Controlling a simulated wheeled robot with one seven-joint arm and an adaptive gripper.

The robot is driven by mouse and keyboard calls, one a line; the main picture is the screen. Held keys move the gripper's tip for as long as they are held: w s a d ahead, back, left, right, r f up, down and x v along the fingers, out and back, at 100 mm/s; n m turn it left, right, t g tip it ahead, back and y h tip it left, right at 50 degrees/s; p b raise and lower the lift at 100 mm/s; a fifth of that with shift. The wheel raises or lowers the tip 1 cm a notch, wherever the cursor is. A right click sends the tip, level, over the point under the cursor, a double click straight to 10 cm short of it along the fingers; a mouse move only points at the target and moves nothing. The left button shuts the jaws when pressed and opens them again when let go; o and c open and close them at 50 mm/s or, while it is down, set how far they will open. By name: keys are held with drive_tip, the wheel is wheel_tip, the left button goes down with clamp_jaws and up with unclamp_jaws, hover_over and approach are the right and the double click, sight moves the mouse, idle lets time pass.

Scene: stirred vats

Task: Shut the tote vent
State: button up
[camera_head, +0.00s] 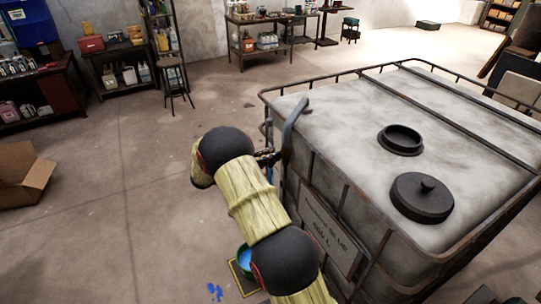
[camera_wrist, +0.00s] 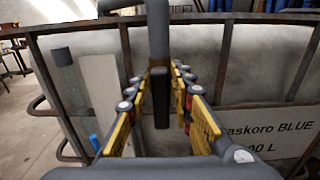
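The tote (camera_head: 455,115) is a big pale tank in a metal cage, on the right in the head view. Its pale wall (camera_wrist: 255,60) and cage bars fill the wrist view. Two black round fittings are on its top: a ring-like one (camera_head: 401,139) and one with a knobbed lid (camera_head: 423,197). In the wrist view a grey upright (camera_wrist: 158,30) ends in a dark bar (camera_wrist: 161,98). I cannot tell which part is the vent.
A label plate (camera_head: 328,232) is on the tote's side. A bucket with blue liquid (camera_head: 246,259) stands below my arm, with blue spills (camera_head: 215,291) on the floor. A cardboard box (camera_head: 24,175) lies at left. Shelves and benches line the back. The floor left of the tote is mostly clear.

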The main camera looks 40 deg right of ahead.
clamp_jaws()
drive_tip(key=shift+m, duration=0.3)
drive_tip(key=m+b, duration=0.3)
drive_tip(key=m, duration=0.1)
drive_tip(key=shift+s+a+f, duration=0.15)
drive_tip(key=shift+s+f, duration=0.1)
drive_tip(key=shift+s, duration=0.15)
drive_tip(key=m+b, duration=0.4)
drive_tip(key=f+m+b, duration=0.1)
drive_tip(key=m+b, duration=0.3)
drive_tip(key=s+m+b, duration=0.1)
drive_tip(key=m+b, duration=0.3)
drive_tip(key=m, duration=0.1)
drive_tip(key=shift+s+a+f+b, duration=0.1)
drive_tip(key=shift+f+b, duration=0.2)
drive_tip(key=shift+f, duration=0.1)
drive_tip(key=shift+m, duration=0.3)
